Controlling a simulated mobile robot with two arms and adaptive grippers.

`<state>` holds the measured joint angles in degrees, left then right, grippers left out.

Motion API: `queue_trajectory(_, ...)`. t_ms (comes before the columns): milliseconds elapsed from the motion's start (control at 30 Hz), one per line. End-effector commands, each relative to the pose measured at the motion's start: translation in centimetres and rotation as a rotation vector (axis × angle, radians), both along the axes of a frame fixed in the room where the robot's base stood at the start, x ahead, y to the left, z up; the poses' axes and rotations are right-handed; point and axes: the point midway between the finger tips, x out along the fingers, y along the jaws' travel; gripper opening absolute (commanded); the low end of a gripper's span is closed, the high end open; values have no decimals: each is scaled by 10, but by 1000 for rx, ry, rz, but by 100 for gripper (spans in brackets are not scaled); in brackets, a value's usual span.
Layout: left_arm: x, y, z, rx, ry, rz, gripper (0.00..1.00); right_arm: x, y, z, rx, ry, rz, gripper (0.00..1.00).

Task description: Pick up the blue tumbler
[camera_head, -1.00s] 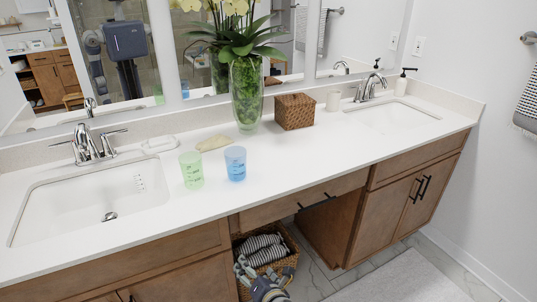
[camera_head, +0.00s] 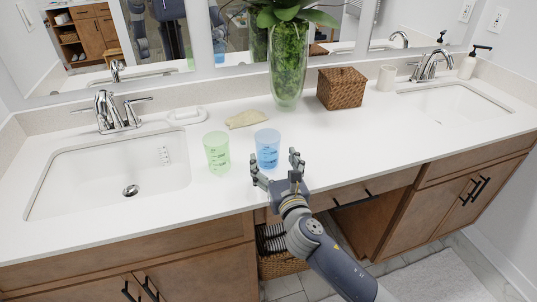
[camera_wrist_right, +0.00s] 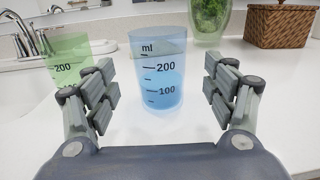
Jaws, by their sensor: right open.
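The blue tumbler (camera_head: 267,148) stands upright on the white counter, a translucent cup with dark markings. In the right wrist view the blue tumbler (camera_wrist_right: 157,72) is centred ahead, between the two fingers in the picture. My right gripper (camera_head: 275,166) is open and empty, at the counter's front edge just in front of the tumbler. Its fingers also show at both sides of the right wrist view (camera_wrist_right: 163,88); they do not appear to touch the tumbler. My left gripper is not in view.
A green tumbler (camera_head: 217,152) stands close to the left of the blue one. A beige cloth-like item (camera_head: 247,119) lies behind. A glass vase (camera_head: 287,75) and a woven box (camera_head: 342,89) stand further back.

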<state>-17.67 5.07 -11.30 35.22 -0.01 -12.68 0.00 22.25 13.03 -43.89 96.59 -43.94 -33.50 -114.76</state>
Motion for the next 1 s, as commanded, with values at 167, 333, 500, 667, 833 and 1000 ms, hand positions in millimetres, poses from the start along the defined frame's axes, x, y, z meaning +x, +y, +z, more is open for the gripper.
queue_trajectory(167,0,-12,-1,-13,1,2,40,11,3,1,1,0,0,77)
queue_trajectory(333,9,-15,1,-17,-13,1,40,24,6,2,2,1,-1,77)
queue_trajectory(500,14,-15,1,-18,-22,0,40,46,12,2,2,1,-1,77)
queue_trajectory(667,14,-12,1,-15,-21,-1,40,58,15,2,2,1,-1,77)
queue_trajectory(833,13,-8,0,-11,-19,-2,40,61,16,2,1,0,0,77)
queue_trajectory(1000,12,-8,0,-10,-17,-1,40,60,16,2,1,0,0,68)
